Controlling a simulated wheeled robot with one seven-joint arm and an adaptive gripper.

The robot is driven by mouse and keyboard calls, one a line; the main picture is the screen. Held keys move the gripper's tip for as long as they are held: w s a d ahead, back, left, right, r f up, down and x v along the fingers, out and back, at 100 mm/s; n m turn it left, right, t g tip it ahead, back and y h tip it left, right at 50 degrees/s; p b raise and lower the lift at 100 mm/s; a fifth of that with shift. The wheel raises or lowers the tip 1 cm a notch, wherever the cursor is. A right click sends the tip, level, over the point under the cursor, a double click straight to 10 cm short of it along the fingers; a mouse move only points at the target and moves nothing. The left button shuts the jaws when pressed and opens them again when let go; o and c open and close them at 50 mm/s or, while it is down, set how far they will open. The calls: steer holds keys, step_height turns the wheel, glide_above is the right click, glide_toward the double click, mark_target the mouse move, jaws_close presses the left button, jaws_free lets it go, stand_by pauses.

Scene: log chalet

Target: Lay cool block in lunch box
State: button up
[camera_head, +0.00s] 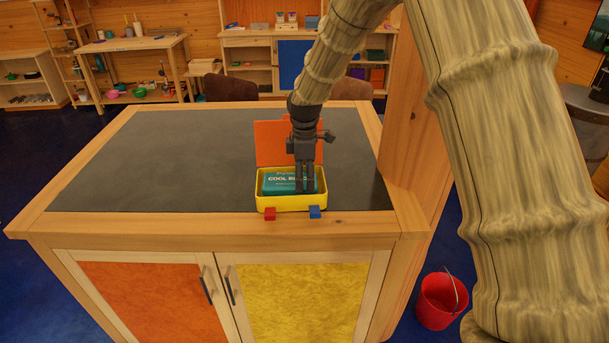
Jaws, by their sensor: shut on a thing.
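The lunch box (284,204) is yellow with an orange lid (270,143) standing open at its back. It sits near the front edge of the counter. The cool block (281,182) is teal, with "COOL B..." lettering, and lies flat within the box's outline. Whether it touches the box floor cannot be told. My gripper (305,188) points down over the right part of the block and is shut on it, with the fingers hiding the end of the lettering. A red latch (270,213) and a blue latch (315,212) are at the box's front.
The dark counter top (170,160) is clear to the left of the box. A wooden post (407,110) rises at the counter's right side. A red bucket (441,300) stands on the blue floor at the right. Chairs and shelves are behind.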

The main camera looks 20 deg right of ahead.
steer(key=shift+f, duration=0.2)
steer(key=o, duration=1.3)
step_height(320, 180, up, 13)
steer(key=b, duration=0.3)
steer(key=shift+r+b, duration=0.1)
steer(key=shift+b, duration=0.3)
